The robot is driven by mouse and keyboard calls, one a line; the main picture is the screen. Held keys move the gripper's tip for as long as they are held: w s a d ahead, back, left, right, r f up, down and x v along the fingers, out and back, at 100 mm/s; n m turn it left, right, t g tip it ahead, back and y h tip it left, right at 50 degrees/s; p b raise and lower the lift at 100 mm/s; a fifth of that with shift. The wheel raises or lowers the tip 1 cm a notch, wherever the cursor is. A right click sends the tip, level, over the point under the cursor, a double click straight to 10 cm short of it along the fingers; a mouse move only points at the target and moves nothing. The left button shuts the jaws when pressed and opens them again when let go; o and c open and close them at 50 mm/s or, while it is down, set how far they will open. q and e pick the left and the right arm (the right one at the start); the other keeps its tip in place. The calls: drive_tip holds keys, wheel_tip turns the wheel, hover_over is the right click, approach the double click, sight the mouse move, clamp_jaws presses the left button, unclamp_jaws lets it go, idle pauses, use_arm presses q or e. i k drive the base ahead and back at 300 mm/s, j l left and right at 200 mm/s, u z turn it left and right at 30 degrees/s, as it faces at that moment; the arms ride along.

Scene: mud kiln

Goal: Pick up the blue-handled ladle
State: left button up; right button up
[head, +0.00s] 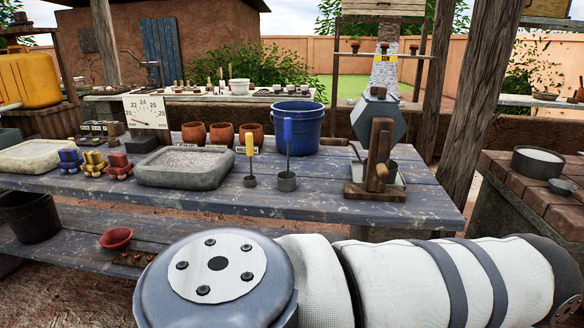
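The blue-handled ladle (287,181) stands upright near the front edge of the blue-grey plank table (330,190). It has a small dark metal cup and a thin upright stem with a blue grip on top. A similar ladle with a yellow grip (250,145) stands just to its left, a small gap apart. A large white and grey arm link of mine crosses the bottom right of the view, in front of the table. Neither of my grippers shows in the view.
A blue bucket (310,125) stands behind the blue-handled ladle. A stone tray (185,178) of grey material lies left of the ladles. A wooden-framed device with a grey hexagonal drum (376,120) stands to the right. Clay pots (222,132) stand behind. The front table strip is clear.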

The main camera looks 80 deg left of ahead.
sight(286, 180)
drive_tip(key=u, duration=2.65)
